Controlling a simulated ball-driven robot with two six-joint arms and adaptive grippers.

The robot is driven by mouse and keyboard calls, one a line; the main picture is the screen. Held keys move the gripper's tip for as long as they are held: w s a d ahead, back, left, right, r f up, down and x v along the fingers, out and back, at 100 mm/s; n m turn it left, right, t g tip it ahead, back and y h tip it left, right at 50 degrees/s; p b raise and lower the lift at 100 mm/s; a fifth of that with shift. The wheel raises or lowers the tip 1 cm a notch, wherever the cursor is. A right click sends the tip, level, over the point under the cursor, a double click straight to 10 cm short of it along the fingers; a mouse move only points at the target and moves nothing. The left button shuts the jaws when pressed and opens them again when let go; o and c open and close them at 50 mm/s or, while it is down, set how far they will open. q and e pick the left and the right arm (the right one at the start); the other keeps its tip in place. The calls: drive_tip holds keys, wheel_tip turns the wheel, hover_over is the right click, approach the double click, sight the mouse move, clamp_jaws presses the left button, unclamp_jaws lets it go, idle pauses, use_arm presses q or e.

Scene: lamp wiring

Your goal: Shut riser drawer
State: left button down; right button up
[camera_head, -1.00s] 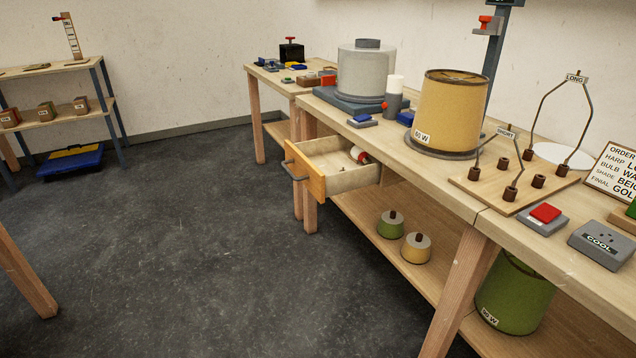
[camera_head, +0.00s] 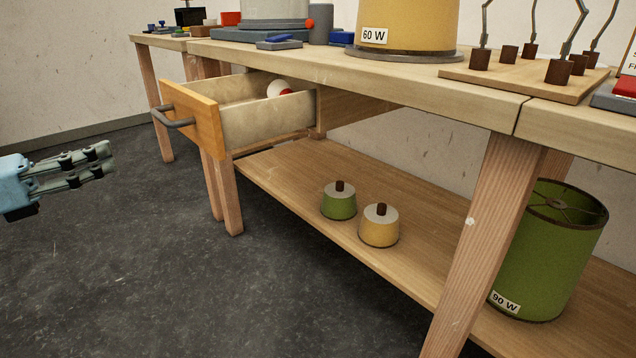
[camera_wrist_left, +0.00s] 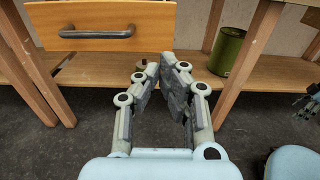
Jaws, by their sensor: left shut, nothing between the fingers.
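The riser drawer (camera_head: 205,122) stands pulled out from under the bench top, with a wooden front and a grey bar handle (camera_head: 174,117). My right gripper shows partly in the wrist view (camera_wrist_left: 306,106).
The bench top (camera_head: 420,85) carries a yellow shade (camera_head: 405,22) and a board with posts (camera_head: 520,82). The dark floor (camera_head: 130,270) before the drawer is clear.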

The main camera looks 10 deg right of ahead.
use_arm(q)
drive_tip(key=b, duration=0.3)
approach(206, 128)
drive_tip(key=x, duration=0.6)
drive_tip(key=shift+f, duration=0.15)
drive_tip(key=shift+w+d, duration=0.4)
drive_tip(key=shift+d, duration=0.1)
use_arm(e)
drive_tip(key=shift+t, duration=0.4)
drive_tip(key=shift+w+a+r, duration=0.35)
drive_tip(key=shift+w+r, duration=0.2)
drive_tip(key=shift+r, duration=0.3)
drive_tip(key=shift+w+a+r, duration=0.35)
drive_tip(key=shift+w+r, duration=0.15)
drive_tip(key=shift+r, duration=0.3)
drive_tip(key=shift+d, duration=0.1)
